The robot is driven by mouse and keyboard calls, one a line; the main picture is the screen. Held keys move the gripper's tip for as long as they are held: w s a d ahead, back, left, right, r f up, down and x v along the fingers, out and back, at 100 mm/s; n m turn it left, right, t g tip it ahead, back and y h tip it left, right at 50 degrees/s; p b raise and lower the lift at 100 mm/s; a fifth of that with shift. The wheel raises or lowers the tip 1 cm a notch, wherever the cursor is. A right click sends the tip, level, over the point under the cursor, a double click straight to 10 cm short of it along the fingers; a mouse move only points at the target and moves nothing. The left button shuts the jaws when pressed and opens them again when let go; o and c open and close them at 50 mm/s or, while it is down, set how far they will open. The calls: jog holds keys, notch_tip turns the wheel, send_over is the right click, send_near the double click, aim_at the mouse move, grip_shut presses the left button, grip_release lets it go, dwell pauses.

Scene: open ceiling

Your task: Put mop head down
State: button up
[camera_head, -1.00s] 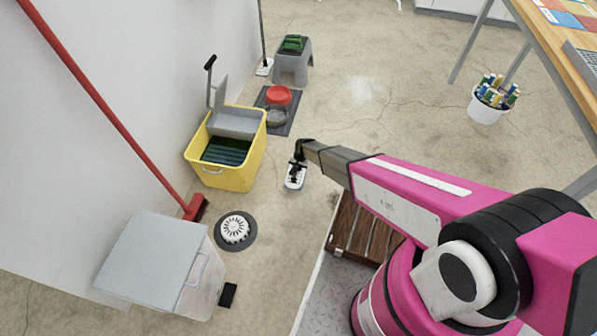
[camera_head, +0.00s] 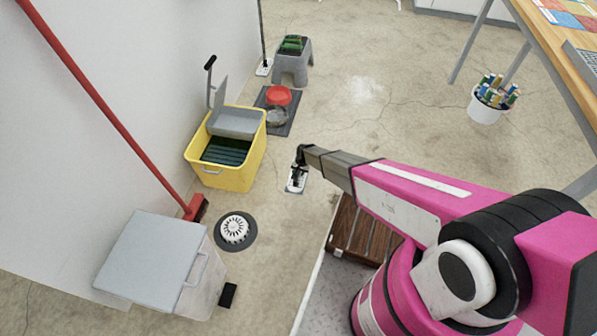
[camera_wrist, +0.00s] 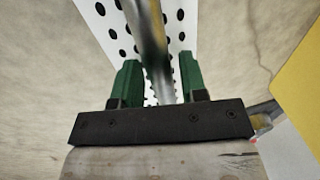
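The mop head is a white perforated plate with a metal tube on it. In the head view the mop head (camera_head: 296,186) is just below my gripper (camera_head: 301,158), over the floor right of the yellow bucket. In the wrist view my gripper (camera_wrist: 160,75) has its green fingers on either side of the tube, and the plate of the mop head (camera_wrist: 105,22) lies beyond. The fingers are shut on the mop head by its tube, as far as I can see. I cannot tell whether the plate touches the floor.
A yellow mop bucket (camera_head: 228,178) stands left, with a round white drain-like object (camera_head: 235,229) and a lidded bin (camera_head: 150,262) nearer. A dark mat (camera_head: 284,128) with a red-topped container (camera_head: 278,96) and a grey stool (camera_head: 292,68) are farther back.

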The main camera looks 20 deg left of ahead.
jog(key=shift+o, duration=0.2)
notch_tip(320, 180, up, 12)
jog(key=d, duration=0.2)
jog(key=shift+w+d, duration=0.2)
jog(key=shift+d, duration=0.05)
jog(key=w+d+r, duration=0.2)
jog(key=d+r, duration=0.9)
jog(key=d, duration=0.2)
jog(key=w+d+r, duration=0.2)
jog(key=d+r, duration=0.9)
jog(key=d, duration=0.1)
jog(key=s+d+r+m+h, duration=0.1)
jog(key=s+d+r, duration=0.4)
jog(key=d+r, duration=0.4)
jog(key=s+d+r+h, duration=0.1)
jog(key=s+d+r, duration=0.4)
jog(key=d+r, duration=0.4)
jog(key=d, duration=0.7)
jog(key=shift+d+m, duration=0.3)
jog(key=shift+m, duration=0.1)
jog(key=shift+f, duration=0.1)
